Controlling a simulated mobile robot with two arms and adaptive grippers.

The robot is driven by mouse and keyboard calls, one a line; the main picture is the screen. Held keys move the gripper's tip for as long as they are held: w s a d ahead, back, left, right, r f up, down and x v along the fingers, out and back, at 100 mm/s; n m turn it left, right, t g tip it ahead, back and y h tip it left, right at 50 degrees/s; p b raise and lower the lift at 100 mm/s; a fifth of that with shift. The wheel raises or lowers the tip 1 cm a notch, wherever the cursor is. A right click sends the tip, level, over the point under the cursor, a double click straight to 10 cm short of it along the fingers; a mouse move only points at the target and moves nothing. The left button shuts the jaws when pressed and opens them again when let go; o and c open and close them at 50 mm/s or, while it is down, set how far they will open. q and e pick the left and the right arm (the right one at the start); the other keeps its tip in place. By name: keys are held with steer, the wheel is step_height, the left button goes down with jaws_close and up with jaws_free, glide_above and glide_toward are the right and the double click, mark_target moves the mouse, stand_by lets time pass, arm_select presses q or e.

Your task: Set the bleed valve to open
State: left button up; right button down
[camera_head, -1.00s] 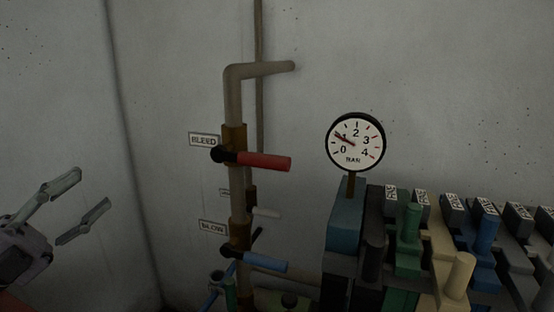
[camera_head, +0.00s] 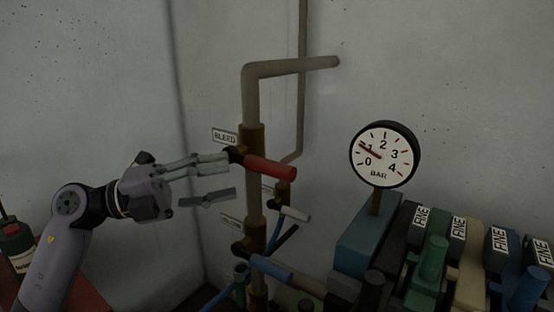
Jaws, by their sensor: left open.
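The bleed valve has a red lever (camera_head: 270,167) on a brass body (camera_head: 252,140) in the vertical pipe (camera_head: 251,100). The lever points to the right, across the pipe, tilted slightly down in the picture. A "BLEED" label (camera_head: 224,136) is on the wall to its left. My left gripper (camera_head: 232,175) is open and empty, fingers pointing right. Its upper finger reaches close to the valve's dark hub; I cannot tell whether it touches. The lower finger is below and left of the lever. My right gripper is not in view.
Below are a blue lever (camera_head: 271,268) and a whitish lever (camera_head: 294,214). A pressure gauge (camera_head: 384,154) reads about 1 bar. Blocks labelled "FINE" (camera_head: 459,229) fill the lower right. A dark green bottle (camera_head: 17,247) stands at the lower left.

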mark_target(262, 172)
arm_select(q)
steer(key=d, duration=0.2)
steer(key=d+r+p, duration=0.1)
steer(key=d, duration=0.2)
steer(key=shift+w+d+r, duration=0.15)
steer(key=shift+w+d, duration=0.2)
steer(key=d, duration=0.1)
steer(key=d+p, duration=0.1)
steer(key=d, duration=0.1)
steer(key=shift+w+d+r, duration=0.1)
steer(key=shift+w, duration=0.15)
steer(key=shift+d, duration=0.3)
jaws_close()
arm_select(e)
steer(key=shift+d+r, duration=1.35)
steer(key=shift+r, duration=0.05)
